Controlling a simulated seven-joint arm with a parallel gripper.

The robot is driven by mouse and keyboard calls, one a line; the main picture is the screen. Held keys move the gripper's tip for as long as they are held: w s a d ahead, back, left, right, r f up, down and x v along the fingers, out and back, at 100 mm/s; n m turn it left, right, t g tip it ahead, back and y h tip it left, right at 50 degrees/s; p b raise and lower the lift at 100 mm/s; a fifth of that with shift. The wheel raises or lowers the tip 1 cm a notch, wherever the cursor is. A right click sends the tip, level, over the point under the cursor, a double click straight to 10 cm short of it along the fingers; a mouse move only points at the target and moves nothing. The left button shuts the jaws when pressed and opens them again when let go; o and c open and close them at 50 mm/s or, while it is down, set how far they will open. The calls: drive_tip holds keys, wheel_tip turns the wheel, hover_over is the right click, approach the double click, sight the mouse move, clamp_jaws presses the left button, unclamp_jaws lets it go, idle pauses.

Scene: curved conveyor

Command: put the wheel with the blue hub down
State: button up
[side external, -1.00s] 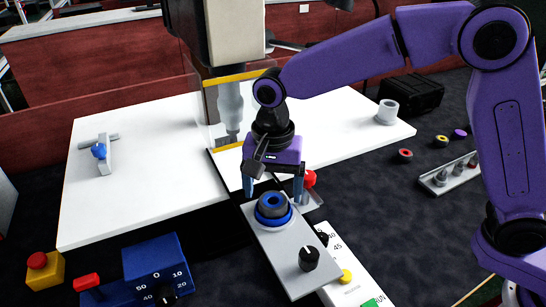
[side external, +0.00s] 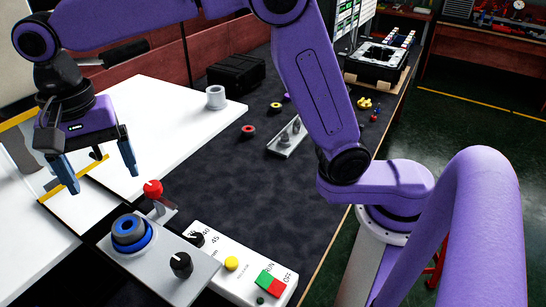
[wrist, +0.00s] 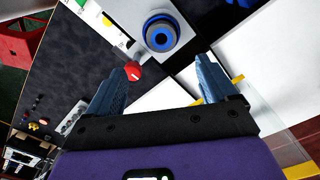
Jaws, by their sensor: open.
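The wheel with the blue hub (side external: 129,227), a dark grey ring around a blue centre, sits upright in a blue round seat on a grey metal plate (side external: 185,287). It also shows in the wrist view (wrist: 160,34), at the top middle. My gripper (side external: 104,181) is open and empty, above and up-left of the wheel in the side view, with its blue fingers pointing down and apart from it. In the wrist view, the two fingers (wrist: 158,66) show with a clear gap between them, and the wheel lies beyond their tips.
A red knob (side external: 153,189) stands beside the plate, near my fingers. A black knob (side external: 181,264) is on the plate, and a control panel (side external: 222,278) lies beside it. A red-centred wheel (side external: 248,131) and a grey tray with pegs (side external: 285,145) lie on the dark mat.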

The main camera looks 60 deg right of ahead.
drive_tip(key=s+d+f+n, duration=0.4)
drive_tip(key=s+d+n, duration=0.5)
drive_tip(key=s+d, duration=0.3)
drive_tip(key=s+d+f+n, duration=0.5)
drive_tip(key=s+d+n, duration=0.5)
drive_tip(key=d, duration=0.5)
drive_tip(key=shift+s+d, duration=0.3)
drive_tip(key=shift+s, duration=0.9)
